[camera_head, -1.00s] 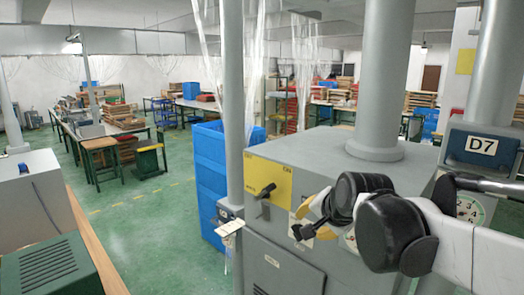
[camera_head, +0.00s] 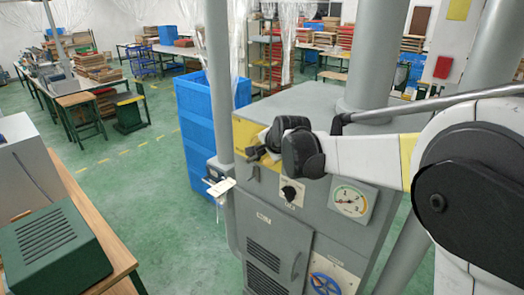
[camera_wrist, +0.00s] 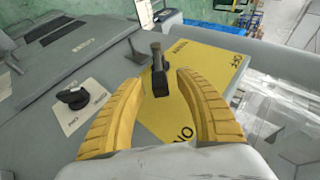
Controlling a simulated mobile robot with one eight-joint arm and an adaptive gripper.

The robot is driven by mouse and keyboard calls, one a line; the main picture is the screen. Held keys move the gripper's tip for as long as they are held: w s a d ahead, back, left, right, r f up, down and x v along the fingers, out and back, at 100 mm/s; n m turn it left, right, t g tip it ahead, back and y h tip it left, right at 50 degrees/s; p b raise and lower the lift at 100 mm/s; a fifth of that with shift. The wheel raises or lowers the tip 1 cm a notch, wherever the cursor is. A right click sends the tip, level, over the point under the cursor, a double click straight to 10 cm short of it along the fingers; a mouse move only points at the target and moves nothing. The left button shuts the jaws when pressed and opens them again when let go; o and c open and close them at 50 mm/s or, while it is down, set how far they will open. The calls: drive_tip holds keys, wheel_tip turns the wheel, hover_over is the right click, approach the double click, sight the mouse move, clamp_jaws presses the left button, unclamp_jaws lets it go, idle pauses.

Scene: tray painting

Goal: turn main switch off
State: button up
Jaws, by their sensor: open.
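The main switch is a black lever (camera_wrist: 158,72) on a yellow plate (camera_wrist: 207,75) on the front of a grey cabinet. The plate reads OFF on one side and ON nearer my wrist. In the wrist view, my gripper (camera_wrist: 160,78) is open, with its yellow ribbed fingers on either side of the lever. Both fingers look apart from the lever. In the head view my gripper (camera_head: 264,150) reaches in front of the yellow plate (camera_head: 243,134) and hides much of it and the lever.
A black selector knob (camera_head: 291,192) and a pressure gauge (camera_head: 350,200) sit beside the switch.

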drive_tip(key=shift+w+a+f, duration=0.15)
drive_tip(key=shift+w+f, duration=0.15)
drive_tip(key=shift+s+r, duration=0.1)
clamp_jaws()
